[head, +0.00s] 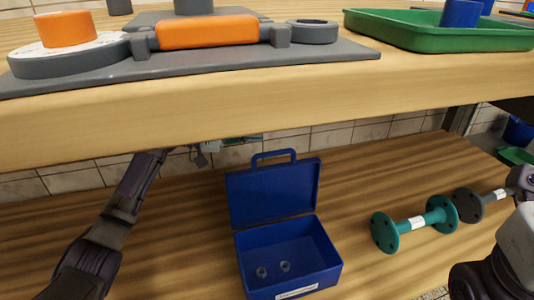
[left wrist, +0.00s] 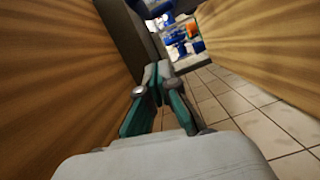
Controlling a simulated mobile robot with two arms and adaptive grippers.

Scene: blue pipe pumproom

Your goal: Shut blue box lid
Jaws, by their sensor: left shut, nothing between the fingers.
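The blue box (head: 258,250) stands open on the lower wooden shelf in the head view. Its lid (head: 272,190) is raised at the back, with the handle on top. Two small grey ring-like parts lie inside on the floor of the box. My left arm reaches in from the left, and my left gripper (head: 240,141) is behind the lid's upper edge, just under the upper shelf and partly hidden by it. In the left wrist view its teal fingers (left wrist: 160,80) are together with nothing between them. I cannot tell whether it touches the lid. My right gripper does not show.
The upper wooden shelf (head: 200,115) overhangs the box's back and carries grey and orange parts and a green tray (head: 440,35). A teal flanged pipe (head: 385,232) and a dark one (head: 468,204) lie to the right.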

